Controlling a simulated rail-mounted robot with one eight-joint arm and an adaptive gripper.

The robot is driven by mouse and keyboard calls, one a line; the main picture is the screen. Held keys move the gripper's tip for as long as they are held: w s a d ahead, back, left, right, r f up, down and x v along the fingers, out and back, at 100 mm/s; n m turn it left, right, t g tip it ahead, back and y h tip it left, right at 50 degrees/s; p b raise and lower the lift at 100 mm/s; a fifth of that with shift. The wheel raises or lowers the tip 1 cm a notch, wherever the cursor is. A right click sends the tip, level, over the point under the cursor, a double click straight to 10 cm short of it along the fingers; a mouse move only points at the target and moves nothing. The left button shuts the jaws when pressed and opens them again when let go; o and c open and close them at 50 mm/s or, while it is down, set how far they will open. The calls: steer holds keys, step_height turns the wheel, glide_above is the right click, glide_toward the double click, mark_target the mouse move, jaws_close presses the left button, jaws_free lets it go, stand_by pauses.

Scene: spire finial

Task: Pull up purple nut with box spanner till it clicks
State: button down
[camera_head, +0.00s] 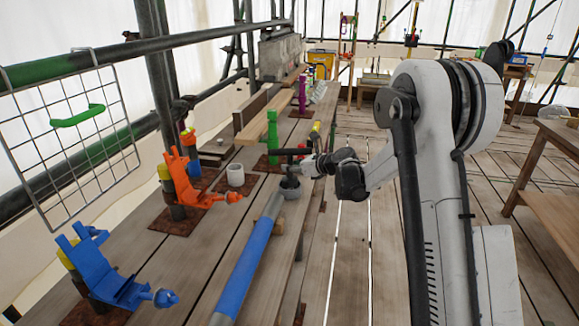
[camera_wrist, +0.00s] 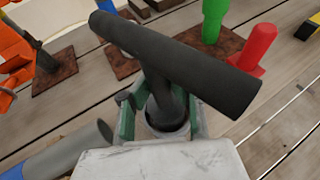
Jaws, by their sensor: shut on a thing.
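My gripper (camera_head: 305,166) is at the right edge of the long plank bench. In the wrist view its green-padded fingers (camera_wrist: 160,118) are shut around the dark upright shaft of a T-handled tool, which looks like the box spanner (camera_wrist: 180,65). The tool's thick dark crossbar lies across the wrist view above the fingers. Below the fingers, the shaft goes down into a dark round opening. In the head view a grey cup-like holder (camera_head: 292,188) is under the tool. A purple fixture (camera_head: 302,92) stands farther along the bench; its nut is too small to make out.
Blue (camera_head: 110,275), orange (camera_head: 190,180) and green (camera_head: 272,138) fixtures stand along the bench. A white cup (camera_head: 235,175) sits near the orange one. A blue-sleeved grey bar (camera_head: 250,255) lies in front of the holder. A red handle (camera_wrist: 262,50) is close to the crossbar.

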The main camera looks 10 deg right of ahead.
steer(key=shift+f, duration=0.1)
steer(key=c, duration=1)
jaws_free()
steer(key=shift+c, duration=0.2)
steer(key=shift+f+b, duration=0.65)
steer(key=v, duration=0.9)
steer(key=shift+p, duration=0.35)
stand_by(0.7)
